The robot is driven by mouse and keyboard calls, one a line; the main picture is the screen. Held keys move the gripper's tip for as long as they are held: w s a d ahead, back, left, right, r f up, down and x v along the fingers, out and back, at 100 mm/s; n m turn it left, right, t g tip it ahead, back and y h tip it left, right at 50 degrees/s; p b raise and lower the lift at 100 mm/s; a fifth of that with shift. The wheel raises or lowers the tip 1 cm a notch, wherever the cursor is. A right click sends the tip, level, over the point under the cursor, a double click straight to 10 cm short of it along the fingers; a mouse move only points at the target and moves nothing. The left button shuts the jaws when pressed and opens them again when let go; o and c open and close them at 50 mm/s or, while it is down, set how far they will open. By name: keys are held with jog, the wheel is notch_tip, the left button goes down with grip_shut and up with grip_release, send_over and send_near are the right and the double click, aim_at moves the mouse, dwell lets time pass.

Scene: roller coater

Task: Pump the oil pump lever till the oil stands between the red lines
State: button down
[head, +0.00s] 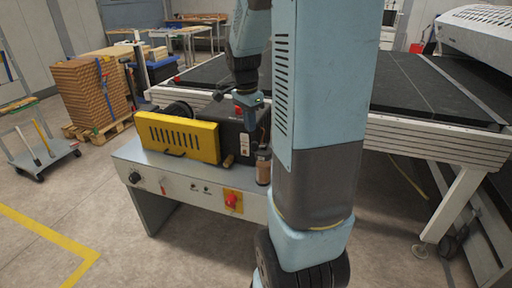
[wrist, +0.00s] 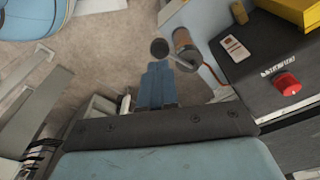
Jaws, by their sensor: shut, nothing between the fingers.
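The oil pump (wrist: 183,40) is a small upright cylinder with a copper-brown band, at the upper middle of the wrist view. It also shows at the right end of the machine in the head view (head: 263,168). A bent metal lever (wrist: 182,64) with a round black knob (wrist: 160,48) is beside it. My gripper (wrist: 158,66) is shut and empty, its blue fingertips just short of the knob in the picture; I cannot tell if they touch. In the head view my gripper (head: 249,124) hangs above the pump. The oil level and red lines cannot be made out.
The roller coater's yellow guard (head: 178,138) and black housing (wrist: 262,65) stand beside the pump. A red knob (wrist: 287,84) sticks up from the housing. A red switch (head: 231,201) is on the front panel. A long conveyor table (head: 430,140) stands behind. The floor in front is clear.

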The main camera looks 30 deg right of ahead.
aim_at(251, 145)
jog(key=shift+d+f, duration=0.2)
jog(key=shift+f, duration=1.4)
jog(key=shift+d+f, duration=0.15)
jog(key=shift+f, duration=1.55)
jog(key=shift+f, duration=2.15)
jog(key=a, duration=0.1)
jog(key=a+r, duration=0.1)
jog(key=a, duration=0.1)
jog(key=shift+s, duration=0.15)
jog(key=shift+r, duration=0.15)
